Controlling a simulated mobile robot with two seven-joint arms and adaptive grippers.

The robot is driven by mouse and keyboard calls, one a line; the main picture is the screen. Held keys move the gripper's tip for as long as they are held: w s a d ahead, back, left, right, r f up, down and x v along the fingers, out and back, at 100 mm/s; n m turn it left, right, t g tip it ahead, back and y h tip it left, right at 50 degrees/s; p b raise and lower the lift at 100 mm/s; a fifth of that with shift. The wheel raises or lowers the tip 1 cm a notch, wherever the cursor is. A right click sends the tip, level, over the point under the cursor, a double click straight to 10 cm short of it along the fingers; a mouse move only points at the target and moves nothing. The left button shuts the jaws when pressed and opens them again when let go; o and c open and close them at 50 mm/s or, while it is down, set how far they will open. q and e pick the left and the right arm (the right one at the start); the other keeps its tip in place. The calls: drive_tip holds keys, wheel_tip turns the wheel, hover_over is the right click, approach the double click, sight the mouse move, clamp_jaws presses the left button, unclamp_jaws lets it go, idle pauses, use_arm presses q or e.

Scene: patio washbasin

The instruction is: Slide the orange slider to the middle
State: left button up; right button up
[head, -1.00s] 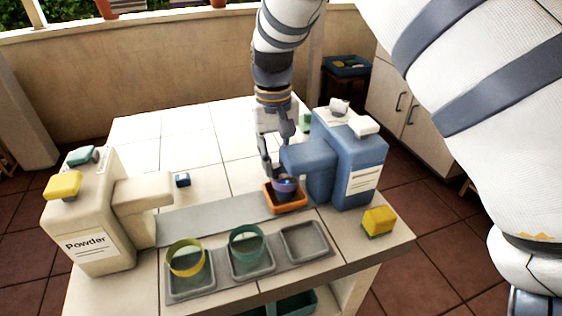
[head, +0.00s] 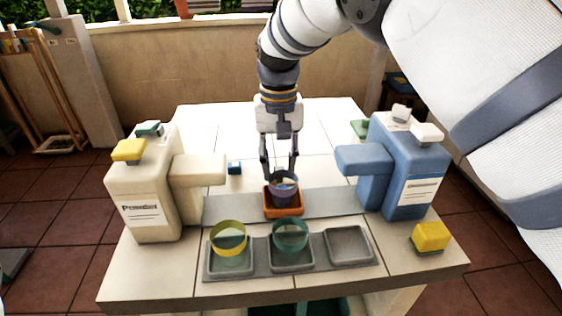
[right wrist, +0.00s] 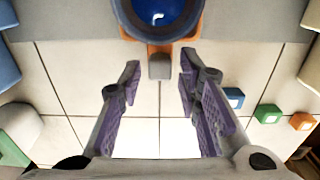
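The orange slider (head: 284,211) sits on the grey track (head: 325,203), about midway between the cream powder dispenser (head: 150,215) and the blue dispenser (head: 405,175). A purple-blue cup (head: 283,187) stands on it, and in the right wrist view the cup's blue inside (right wrist: 165,14) holds a small white mark. My right gripper (head: 279,165) is just behind the slider, pointing down. In the right wrist view its fingers (right wrist: 159,70) are apart, with the slider's grey tab (right wrist: 160,66) between the tips and gaps on both sides. My left gripper is not in view.
In front of the track is a grey tray with square recesses; a yellow ring (head: 229,252) and a teal ring (head: 290,250) stand in two, and the right recess (head: 349,245) is empty. A yellow sponge (head: 430,237) lies front right. A small blue block (head: 235,168) lies behind.

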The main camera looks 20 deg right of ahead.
wheel_tip(320, 180, up, 12)
idle(0.6)
